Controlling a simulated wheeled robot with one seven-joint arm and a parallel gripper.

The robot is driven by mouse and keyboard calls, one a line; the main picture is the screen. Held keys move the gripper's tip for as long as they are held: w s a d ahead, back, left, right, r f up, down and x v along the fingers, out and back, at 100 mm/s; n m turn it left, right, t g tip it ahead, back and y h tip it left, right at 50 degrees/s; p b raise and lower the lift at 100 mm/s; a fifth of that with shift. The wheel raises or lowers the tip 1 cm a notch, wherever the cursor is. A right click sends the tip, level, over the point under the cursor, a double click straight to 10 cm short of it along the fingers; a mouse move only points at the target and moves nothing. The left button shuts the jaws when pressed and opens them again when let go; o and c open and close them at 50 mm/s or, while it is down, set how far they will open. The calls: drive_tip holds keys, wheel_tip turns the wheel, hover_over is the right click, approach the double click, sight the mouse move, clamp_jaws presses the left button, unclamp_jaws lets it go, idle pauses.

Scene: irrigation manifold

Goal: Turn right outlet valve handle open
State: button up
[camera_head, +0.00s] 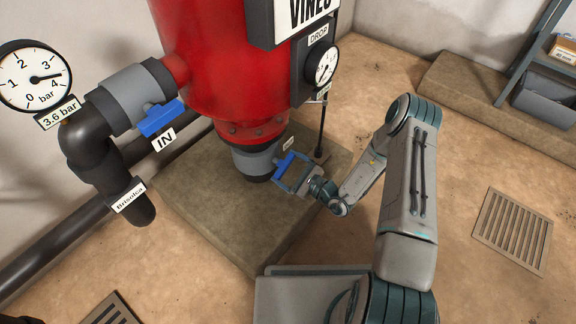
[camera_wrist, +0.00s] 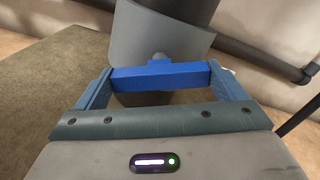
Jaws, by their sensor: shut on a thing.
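A blue valve handle (camera_head: 283,162) sits on the grey valve body (camera_head: 256,160) under the red tank. In the wrist view the handle (camera_wrist: 158,76) is a blue bar lying across the picture in front of the grey valve body (camera_wrist: 162,40). My gripper (camera_head: 287,170) reaches it from the lower right in the head view. In the wrist view my gripper (camera_wrist: 160,82) is shut on the handle, with one finger at each end of the bar. The valve's outlet side is partly hidden behind the handle.
The red tank (camera_head: 215,65) stands above a concrete plinth (camera_head: 195,195). A blue inlet handle (camera_head: 160,118) marked IN and a pressure gauge (camera_head: 36,76) are at left. A DROP gauge (camera_head: 326,66) hangs right of the tank. The floor at right is open around a grate (camera_head: 512,230).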

drive_tip(key=n+p, duration=0.3)
drive_tip(key=n, duration=0.4)
drive_tip(key=n+p, duration=0.2)
drive_tip(key=n, duration=0.4)
drive_tip(key=shift+f, duration=0.1)
idle(0.6)
drive_tip(key=o, duration=0.7)
drive_tip(key=shift+s+d+p, duration=0.1)
drive_tip(key=shift+p, duration=0.2)
drive_tip(key=p+v, duration=0.3)
drive_tip(key=v, duration=1)
drive_tip(key=shift+s+d+p, duration=0.2)
drive_tip(key=shift+p, duration=0.1)
